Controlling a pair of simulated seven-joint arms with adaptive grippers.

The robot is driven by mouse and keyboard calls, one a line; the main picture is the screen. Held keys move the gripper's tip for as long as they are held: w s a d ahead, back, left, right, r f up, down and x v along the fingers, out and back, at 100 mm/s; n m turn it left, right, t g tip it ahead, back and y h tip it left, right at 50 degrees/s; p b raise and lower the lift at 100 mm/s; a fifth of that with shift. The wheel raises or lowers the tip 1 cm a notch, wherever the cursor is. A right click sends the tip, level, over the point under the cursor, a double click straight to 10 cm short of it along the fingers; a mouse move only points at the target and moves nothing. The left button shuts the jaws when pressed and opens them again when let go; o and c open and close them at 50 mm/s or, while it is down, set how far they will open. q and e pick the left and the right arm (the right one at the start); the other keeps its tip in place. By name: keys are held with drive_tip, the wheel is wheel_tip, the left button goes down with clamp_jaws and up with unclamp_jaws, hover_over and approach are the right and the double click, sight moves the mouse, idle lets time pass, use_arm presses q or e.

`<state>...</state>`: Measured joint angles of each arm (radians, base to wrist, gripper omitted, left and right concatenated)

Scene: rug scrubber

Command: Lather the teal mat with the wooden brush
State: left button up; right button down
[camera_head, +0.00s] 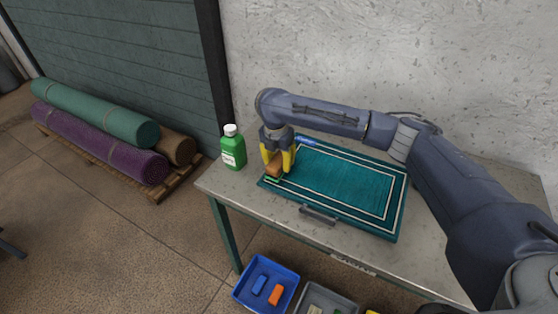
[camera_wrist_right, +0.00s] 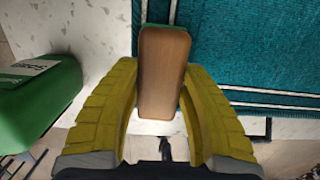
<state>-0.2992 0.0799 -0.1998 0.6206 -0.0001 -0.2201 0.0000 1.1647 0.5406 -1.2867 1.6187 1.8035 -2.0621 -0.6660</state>
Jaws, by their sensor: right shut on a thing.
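The teal mat (camera_head: 345,182) with pale border lines lies flat on the table; its weave also shows in the right wrist view (camera_wrist_right: 250,45). My right gripper (camera_head: 278,160) is over the mat's left end, its yellow fingers shut on the wooden brush (camera_head: 274,169). In the right wrist view the brush's brown block (camera_wrist_right: 163,72) sits between the fingers, with a little green at its far end. Green also shows under the brush at the mat's left corner. Whether the bristles touch the mat is hard to tell. My left gripper is not in view.
A green bottle with a white cap (camera_head: 232,148) stands just left of the gripper on the grey table (camera_head: 222,184). A blue object (camera_head: 306,141) lies at the mat's back edge. A blue bin (camera_head: 250,297) and a grey bin (camera_head: 343,304) are below the front edge. Rolled rugs (camera_head: 100,112) lie left.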

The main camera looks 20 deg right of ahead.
drive_tip(key=shift+f, duration=0.55)
drive_tip(key=shift+s+d+r, duration=0.15)
drive_tip(key=shift+s+d, duration=1.25)
drive_tip(key=shift+d, duration=0.05)
drive_tip(key=shift+s+d+f, duration=0.15)
drive_tip(key=shift+s+d, duration=0.6)
drive_tip(key=shift+s+d+f, duration=0.1)
drive_tip(key=shift+s+d, duration=0.65)
drive_tip(key=shift+w+a+r, duration=0.1)
drive_tip(key=shift+w+a, duration=1.45)
drive_tip(key=shift+a, duration=0.1)
drive_tip(key=shift+w+a, duration=1.25)
drive_tip(key=shift+a, duration=0.05)
drive_tip(key=shift+s+d+r, duration=0.1)
drive_tip(key=shift+s+d, duration=2.75)
drive_tip(key=shift+d, duration=0.1)
drive_tip(key=shift+r, duration=0.1)
